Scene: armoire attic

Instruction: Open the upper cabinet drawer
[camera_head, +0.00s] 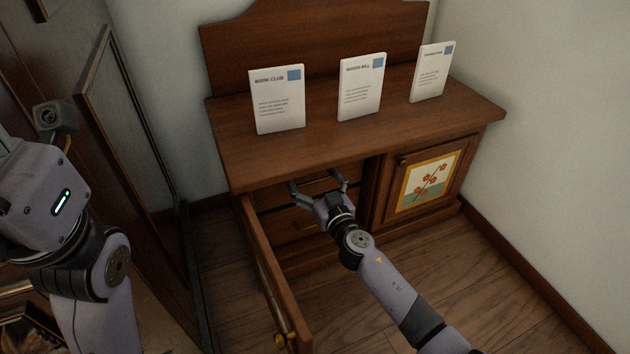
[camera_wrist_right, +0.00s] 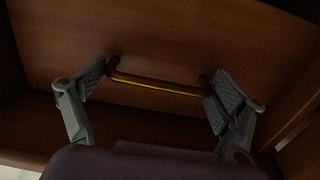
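The wooden cabinet (camera_head: 290,150) stands against the back wall with its left door (camera_head: 272,285) swung open. The upper drawer (camera_head: 268,197) sits inside, just under the cabinet top, and appears shut. Its front (camera_wrist_right: 190,45) fills much of the right wrist view, with a brass-coloured bar handle (camera_wrist_right: 155,84). My right gripper (camera_head: 318,182) is at this handle. In the right wrist view its fingers (camera_wrist_right: 157,90) are spread wide, one near each end of the bar, not closed on it. My left arm (camera_head: 45,200) is at the left; its fingers are not visible.
A lower drawer (camera_head: 300,228) is below. The right door (camera_head: 430,180), with a flower picture, is shut. Three white cards (camera_head: 277,100) stand on top. The open left door stands close beside my right arm. Bare floor (camera_head: 480,290) lies front right.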

